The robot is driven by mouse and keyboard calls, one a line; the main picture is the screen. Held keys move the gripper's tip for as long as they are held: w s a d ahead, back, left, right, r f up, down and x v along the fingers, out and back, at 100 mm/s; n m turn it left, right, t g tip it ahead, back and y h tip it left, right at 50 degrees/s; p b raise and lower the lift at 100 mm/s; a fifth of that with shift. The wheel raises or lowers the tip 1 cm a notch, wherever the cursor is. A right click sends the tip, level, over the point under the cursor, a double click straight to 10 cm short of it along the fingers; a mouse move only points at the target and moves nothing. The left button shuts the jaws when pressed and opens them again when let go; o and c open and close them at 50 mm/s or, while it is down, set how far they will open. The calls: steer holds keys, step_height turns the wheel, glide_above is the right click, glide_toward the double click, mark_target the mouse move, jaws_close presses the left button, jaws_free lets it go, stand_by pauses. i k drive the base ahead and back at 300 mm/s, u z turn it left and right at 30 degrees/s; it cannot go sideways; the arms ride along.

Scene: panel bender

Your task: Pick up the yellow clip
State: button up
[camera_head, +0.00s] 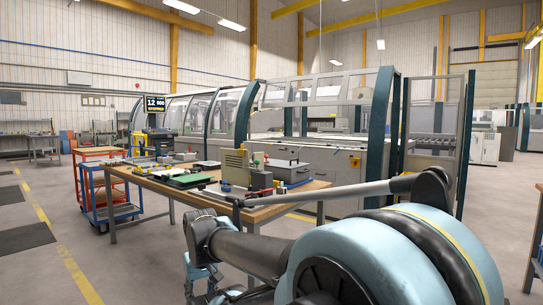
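A wooden-topped workbench (158,186) stands in the middle, crowded with small parts. I cannot single out the yellow clip among them; at this distance the small coloured pieces are too tiny to tell apart. My arm fills the lower right and reaches left in front of the bench's near side. I cannot make out my gripper's fingers or anything held in them.
On the bench are a green board (190,181), a beige box (235,166), a dark grey block (262,180) and a grey case (288,172). A blue cart (103,196) stands to the left. A large machine is behind. The floor at far left is open.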

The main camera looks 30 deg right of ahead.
mark_target(241, 152)
steer(key=z, duration=0.7)
steer(key=k, duration=0.6)
steer(key=z, duration=0.4)
steer(key=i, duration=1.2)
steer(key=u, duration=0.1)
